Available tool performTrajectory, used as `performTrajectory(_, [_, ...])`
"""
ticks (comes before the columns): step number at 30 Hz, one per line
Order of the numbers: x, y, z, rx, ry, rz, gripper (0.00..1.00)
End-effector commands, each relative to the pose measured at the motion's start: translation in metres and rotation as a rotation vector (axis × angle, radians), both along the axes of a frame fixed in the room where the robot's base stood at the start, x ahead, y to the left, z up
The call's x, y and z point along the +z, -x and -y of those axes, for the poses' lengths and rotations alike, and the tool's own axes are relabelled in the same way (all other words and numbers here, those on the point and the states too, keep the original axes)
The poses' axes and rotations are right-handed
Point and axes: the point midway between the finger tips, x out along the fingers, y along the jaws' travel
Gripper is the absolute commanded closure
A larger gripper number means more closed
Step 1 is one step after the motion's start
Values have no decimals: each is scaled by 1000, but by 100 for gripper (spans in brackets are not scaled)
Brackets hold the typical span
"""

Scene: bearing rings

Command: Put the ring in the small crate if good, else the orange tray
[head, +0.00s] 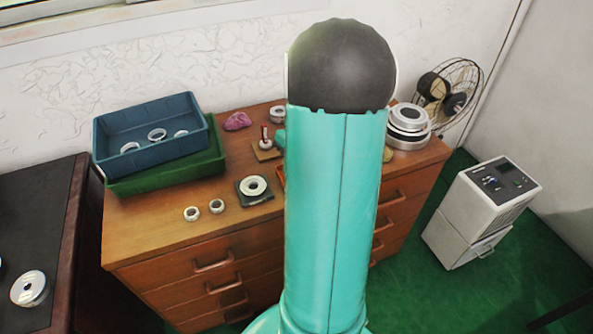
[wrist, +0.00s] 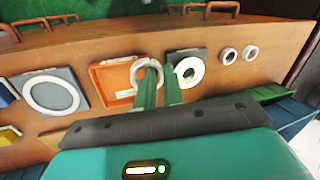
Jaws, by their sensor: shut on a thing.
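In the wrist view my gripper (wrist: 161,88) has its two green fingers shut on a metal ring (wrist: 138,70), with a small gap between the fingers. The left finger overlaps the ring's opening; the right finger is at its outer side. The orange tray (wrist: 105,75) lies flat behind the ring in the picture, and the ring overlaps its right side. I cannot tell the ring's height above it. In the head view my arm hides the ring and most of the tray; only an orange sliver (head: 281,178) shows. Which container is the small crate is unclear; a blue edge (wrist: 6,96) shows at the wrist view's left.
A dark square pad (head: 244,199) holds a ring, with two small rings (head: 191,213) (head: 217,206) beside it. A blue crate (head: 150,152) with several rings stands on a green crate (head: 170,178). A gauge stand (head: 265,152) stands behind. A grey plate (wrist: 75,85) lies left of the tray.

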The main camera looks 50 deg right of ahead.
Motion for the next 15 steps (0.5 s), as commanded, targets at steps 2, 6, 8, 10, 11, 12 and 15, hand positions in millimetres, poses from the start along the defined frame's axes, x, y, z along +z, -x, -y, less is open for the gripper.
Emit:
performTrajectory(2, [-9, -8, 16, -2, -1, -1, 100])
performTrajectory(6, [-31, -18, 36, 0, -5, -4, 100])
performTrajectory(8, [-41, -22, 44, 0, -3, -2, 100])
performTrajectory(10, [-52, -26, 52, 0, -3, -1, 100])
performTrajectory(11, [-55, -27, 54, 0, -3, -1, 100])
performTrajectory(12, [-59, -29, 58, 0, -3, -1, 100])
performTrajectory(15, [-64, -31, 63, 0, -1, -1, 100])
